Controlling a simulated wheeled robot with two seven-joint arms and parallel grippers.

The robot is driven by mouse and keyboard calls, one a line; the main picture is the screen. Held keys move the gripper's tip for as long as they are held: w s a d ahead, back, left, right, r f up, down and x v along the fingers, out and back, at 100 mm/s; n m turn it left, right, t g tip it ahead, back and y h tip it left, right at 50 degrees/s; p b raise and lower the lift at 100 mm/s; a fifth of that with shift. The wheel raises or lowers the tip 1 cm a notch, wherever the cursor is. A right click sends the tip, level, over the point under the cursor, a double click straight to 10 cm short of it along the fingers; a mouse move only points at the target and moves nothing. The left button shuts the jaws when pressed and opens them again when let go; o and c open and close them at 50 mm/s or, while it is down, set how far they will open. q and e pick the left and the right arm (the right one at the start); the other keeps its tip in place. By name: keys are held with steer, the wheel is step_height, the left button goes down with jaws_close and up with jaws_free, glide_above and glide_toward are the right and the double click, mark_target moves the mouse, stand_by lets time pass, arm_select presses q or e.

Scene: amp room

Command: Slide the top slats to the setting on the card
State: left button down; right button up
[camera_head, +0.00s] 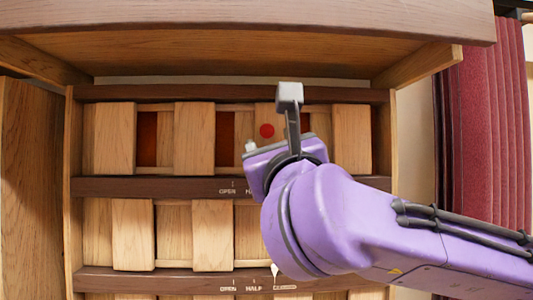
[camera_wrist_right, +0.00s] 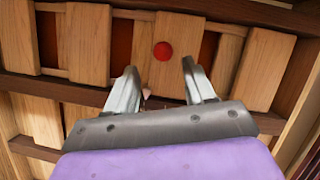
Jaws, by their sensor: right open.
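The top slats (camera_head: 194,138) are light wooden boards in the upper row of a wooden cabinet, with dark red gaps between some of them. A red knob (camera_head: 267,130) sits on one top slat; it also shows in the wrist view (camera_wrist_right: 163,51). My right gripper (camera_head: 289,95) is in front of this row. In the wrist view its open, empty fingers (camera_wrist_right: 161,84) point toward the slats, with the knob beyond and between the tips, apart from both. The scale below reads OPEN (camera_head: 227,191); my arm hides its right part. I see no card.
A second slat row (camera_head: 132,235) lies below, its scale marked OPEN, HALF and CLOSED, with a pale pointer (camera_head: 275,269) near CLOSED. A wooden shelf (camera_head: 250,22) juts out above the top row. A red curtain (camera_head: 485,120) hangs at the right.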

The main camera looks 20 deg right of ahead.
arm_select(q)
steer(key=shift+f+b, duration=0.4)
steer(key=shift+f, duration=0.4)
arm_select(e)
steer(key=v, duration=0.3)
steer(key=shift+s, duration=0.1)
